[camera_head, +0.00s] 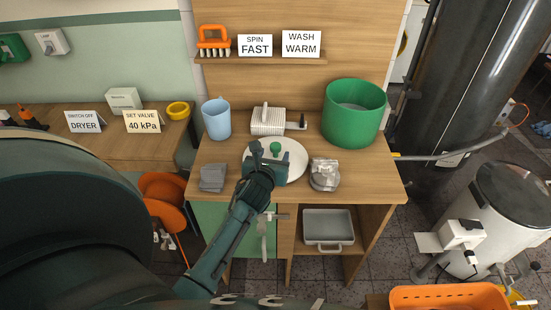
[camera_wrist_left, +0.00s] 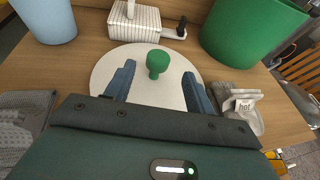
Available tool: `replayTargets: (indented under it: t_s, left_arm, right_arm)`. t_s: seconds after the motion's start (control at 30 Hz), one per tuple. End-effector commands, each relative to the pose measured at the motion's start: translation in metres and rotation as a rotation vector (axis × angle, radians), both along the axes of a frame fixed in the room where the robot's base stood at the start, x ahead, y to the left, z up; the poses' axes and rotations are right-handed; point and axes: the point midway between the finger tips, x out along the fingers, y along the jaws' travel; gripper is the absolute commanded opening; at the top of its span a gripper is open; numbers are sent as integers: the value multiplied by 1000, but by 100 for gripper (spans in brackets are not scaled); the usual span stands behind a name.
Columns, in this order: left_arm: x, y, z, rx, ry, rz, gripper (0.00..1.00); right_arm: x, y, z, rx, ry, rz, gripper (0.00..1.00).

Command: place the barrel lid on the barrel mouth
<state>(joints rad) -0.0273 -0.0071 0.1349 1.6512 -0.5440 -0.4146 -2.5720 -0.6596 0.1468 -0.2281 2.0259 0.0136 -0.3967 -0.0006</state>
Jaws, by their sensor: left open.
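The barrel lid is a flat white disc (camera_head: 296,163) with a green knob (camera_head: 275,148), lying on the wooden table. The wrist view shows the lid (camera_wrist_left: 110,68) and its knob (camera_wrist_left: 158,61) near its middle. My left gripper (camera_head: 270,158) is over the lid, its two fingers (camera_wrist_left: 159,78) apart on either side of the knob, with gaps visible. The gripper body hides the near part of the lid. A white drum (camera_head: 498,215) with a dark round top stands on the floor at the right; it looks like the barrel. My right gripper is not in view.
Around the lid stand a green tub (camera_head: 353,120), a blue jug (camera_head: 216,119), a ribbed white device (camera_head: 268,122), a grey folded cloth (camera_head: 213,178) and a grey bag (camera_head: 324,175). An orange crate (camera_head: 450,297) is at the lower right. A metal pipe (camera_head: 440,154) juts between table and drum.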

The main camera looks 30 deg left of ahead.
Motion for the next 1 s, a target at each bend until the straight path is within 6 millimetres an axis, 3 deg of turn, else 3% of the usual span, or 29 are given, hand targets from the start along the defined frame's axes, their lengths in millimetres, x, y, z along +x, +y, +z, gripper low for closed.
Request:
replayTargets:
  t_s: [0.4, 0.73, 1.0]
  left_arm:
    - [44, 20, -7, 0, -1, 0, 55]
    - [49, 22, -9, 2, 0, -2, 55]
    - [49, 22, -9, 1, -1, -1, 32]
  right_arm:
    - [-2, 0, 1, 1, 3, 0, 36]
    - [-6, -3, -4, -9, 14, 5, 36]
    - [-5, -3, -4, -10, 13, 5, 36]
